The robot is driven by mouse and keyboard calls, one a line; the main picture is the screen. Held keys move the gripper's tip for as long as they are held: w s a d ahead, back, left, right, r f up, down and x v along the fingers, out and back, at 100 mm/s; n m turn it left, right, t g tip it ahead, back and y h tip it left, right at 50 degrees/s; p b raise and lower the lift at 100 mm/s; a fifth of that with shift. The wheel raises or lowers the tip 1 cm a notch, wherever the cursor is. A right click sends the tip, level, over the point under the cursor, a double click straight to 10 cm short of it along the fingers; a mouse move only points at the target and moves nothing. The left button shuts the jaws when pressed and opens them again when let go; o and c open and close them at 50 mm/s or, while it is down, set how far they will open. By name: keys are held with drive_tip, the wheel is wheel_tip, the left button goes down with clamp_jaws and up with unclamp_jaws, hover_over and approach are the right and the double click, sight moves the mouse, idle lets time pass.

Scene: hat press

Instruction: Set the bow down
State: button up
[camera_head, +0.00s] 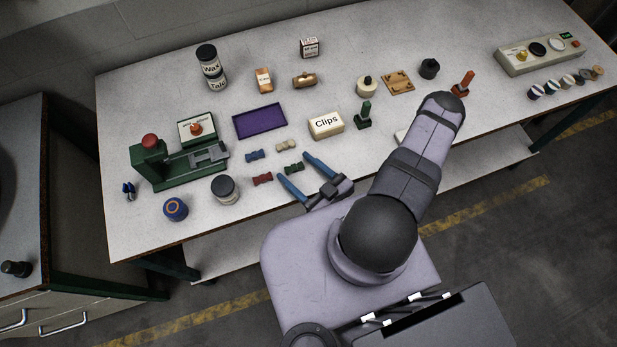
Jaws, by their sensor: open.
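Several small bows lie on the pale table: a blue bow (254,155), a cream bow (286,145), a dark red bow (262,179) and a dark green bow (294,168). My gripper (292,166) is open near the front edge, its two blue fingers spread wide and pointing away from my body. The green bow shows between the fingertips, apart from both in the picture. It appears to lie on the table, though the exact height of the fingers is hard to tell. The red bow lies just left of the left finger.
A purple tray (260,121) and a Clips box (326,124) lie behind the bows. A green press (180,163) stands left, with a dark-lidded jar (225,189) in front. A green stamp-like tool (364,116) stands right. A control box (539,52) is far right.

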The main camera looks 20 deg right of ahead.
sight(317, 189)
drive_tip(key=shift+d, duration=0.1)
drive_tip(key=shift+p+v, duration=0.3)
drive_tip(key=shift+v, duration=0.55)
drive_tip(key=shift+a+v, duration=0.1)
drive_tip(key=shift+v, duration=1.3)
drive_tip(key=shift+a+v, duration=0.15)
drive_tip(key=shift+v, duration=1.2)
drive_tip(key=shift+s+f, duration=0.1)
drive_tip(key=shift+s, duration=0.05)
drive_tip(key=c, duration=0.5)
drive_tip(key=shift+c, duration=0.2)
